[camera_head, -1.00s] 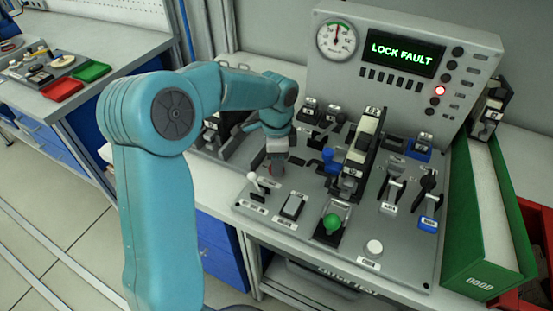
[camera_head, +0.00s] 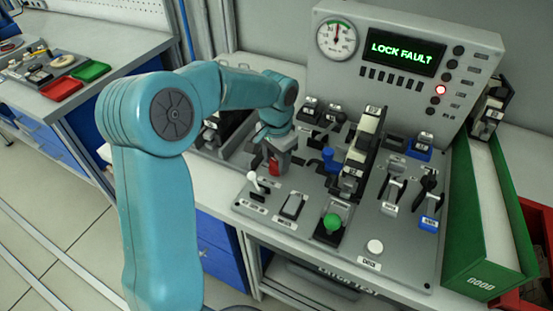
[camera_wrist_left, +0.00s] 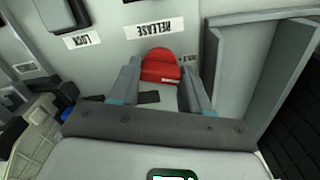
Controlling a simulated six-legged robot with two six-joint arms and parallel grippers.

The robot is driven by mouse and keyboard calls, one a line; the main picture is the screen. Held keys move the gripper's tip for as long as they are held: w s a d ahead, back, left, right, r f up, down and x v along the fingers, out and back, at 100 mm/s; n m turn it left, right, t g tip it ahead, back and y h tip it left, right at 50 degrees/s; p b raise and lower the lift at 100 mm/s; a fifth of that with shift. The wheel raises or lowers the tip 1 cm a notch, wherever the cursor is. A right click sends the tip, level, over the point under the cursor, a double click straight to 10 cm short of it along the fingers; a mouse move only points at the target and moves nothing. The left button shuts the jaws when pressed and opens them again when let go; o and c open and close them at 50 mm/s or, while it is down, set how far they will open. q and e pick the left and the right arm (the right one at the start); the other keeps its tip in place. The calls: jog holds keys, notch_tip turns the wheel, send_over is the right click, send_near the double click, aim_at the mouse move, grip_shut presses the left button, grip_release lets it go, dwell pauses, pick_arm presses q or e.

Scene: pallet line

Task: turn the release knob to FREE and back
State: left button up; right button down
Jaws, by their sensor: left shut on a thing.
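The red release knob (camera_head: 275,167) is on the grey control panel (camera_head: 330,265), left of the blue-knobbed lever. In the left wrist view the knob (camera_wrist_left: 160,64) is between the two fingers, beside an upside-down RELEASE label (camera_wrist_left: 147,29). My left gripper (camera_head: 274,158) comes down from above and is shut on the knob. Its fingers (camera_wrist_left: 160,78) lie on either side of it. A LOCK label (camera_wrist_left: 82,40) is nearby. The knob's FREE mark cannot be read. The display (camera_head: 402,53) reads LOCK FAULT in green. My right gripper is not seen.
A green GOOD bin (camera_head: 462,235) stands on the right.

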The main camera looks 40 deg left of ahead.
aim_at(276, 162)
pick_arm(q)
jog(key=shift+n, duration=1.9)
jog(key=o, duration=1.1)
jog(key=shift+c, duration=0.2)
notch_tip(276, 162, up, 16)
jog(key=p, duration=0.2)
jog(key=shift+r, duration=0.2)
jog(key=shift+s, duration=0.1)
